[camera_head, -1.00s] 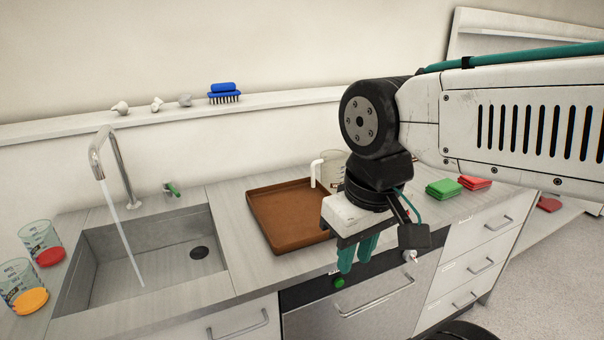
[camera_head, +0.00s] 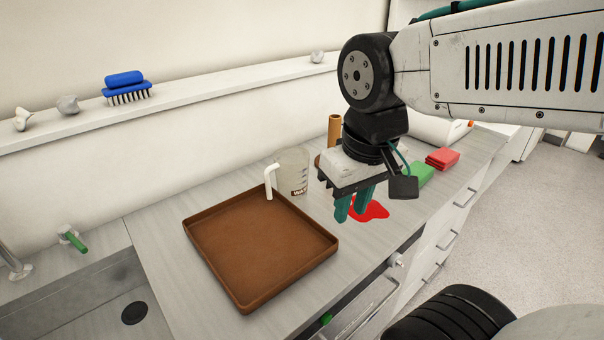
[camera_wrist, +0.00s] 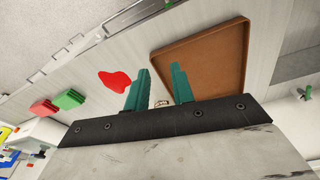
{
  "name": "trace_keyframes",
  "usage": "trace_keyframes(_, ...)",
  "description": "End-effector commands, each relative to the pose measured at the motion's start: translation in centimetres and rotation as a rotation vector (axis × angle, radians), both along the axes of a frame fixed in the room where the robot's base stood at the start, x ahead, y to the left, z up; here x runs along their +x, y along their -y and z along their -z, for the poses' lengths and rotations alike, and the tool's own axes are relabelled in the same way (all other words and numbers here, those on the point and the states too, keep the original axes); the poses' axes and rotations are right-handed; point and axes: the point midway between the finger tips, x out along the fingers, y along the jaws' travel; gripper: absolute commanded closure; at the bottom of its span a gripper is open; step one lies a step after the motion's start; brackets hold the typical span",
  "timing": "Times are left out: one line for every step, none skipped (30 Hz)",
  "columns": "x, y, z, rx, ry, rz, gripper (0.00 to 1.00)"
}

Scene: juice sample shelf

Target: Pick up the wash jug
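The wash jug (camera_head: 292,172) is a clear, upright jug with a white handle on its left and dark lettering partly readable on its side. It stands on the counter just behind the brown tray's far right corner. My gripper (camera_head: 352,214) has teal fingers pointing down, to the right of and nearer than the jug, apart from it. In the wrist view my gripper (camera_wrist: 160,68) has its fingers spread with nothing held between the tips. A small pale bit shows low between the fingers there; I cannot tell what it is.
A brown tray (camera_head: 250,300) lies left of my gripper. A red spill (camera_head: 374,210) is on the counter beside the fingers. Green (camera_head: 422,174) and red cloths (camera_head: 443,159) lie to the right. A brown cylinder (camera_head: 334,131) stands behind. The sink (camera_head: 80,300) is at lower left.

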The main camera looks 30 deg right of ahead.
Motion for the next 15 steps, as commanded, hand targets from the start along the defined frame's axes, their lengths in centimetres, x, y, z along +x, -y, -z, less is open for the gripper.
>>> trace_keyframes(1.8, 0.1, 0.2, -0.007, 0.009, 0.003, 0.76)
trace_keyframes(3.1, 0.0, 0.3, -0.011, 0.021, 0.0, 0.76)
trace_keyframes(4.8, -0.2, 0.6, -0.017, 0.038, -0.003, 0.76)
trace_keyframes(6.2, -0.4, 0.8, -0.019, 0.053, -0.006, 0.76)
trace_keyframes(7.7, -0.5, 1.0, -0.023, 0.068, -0.009, 0.76)
trace_keyframes(9.6, -0.8, 1.4, -0.027, 0.088, -0.013, 0.76)
trace_keyframes(10.9, -1.0, 1.7, -0.03, 0.103, -0.017, 0.76)
trace_keyframes(12.3, -1.2, 2.1, -0.032, 0.118, -0.02, 0.76)
trace_keyframes(14.0, -1.6, 2.6, -0.033, 0.138, -0.024, 0.76)
trace_keyframes(15.2, -1.8, 2.9, -0.034, 0.151, -0.029, 0.76)
trace_keyframes(16.3, -2.0, 3.3, -0.035, 0.164, -0.033, 0.76)
trace_keyframes(17.6, -2.3, 3.8, -0.034, 0.179, -0.036, 0.76)
trace_keyframes(18.6, -2.5, 4.1, -0.033, 0.191, -0.038, 0.76)
trace_keyframes(19.4, -2.7, 4.5, -0.033, 0.201, -0.041, 0.76)
trace_keyframes(20.3, -2.9, 4.9, -0.033, 0.212, -0.044, 0.76)
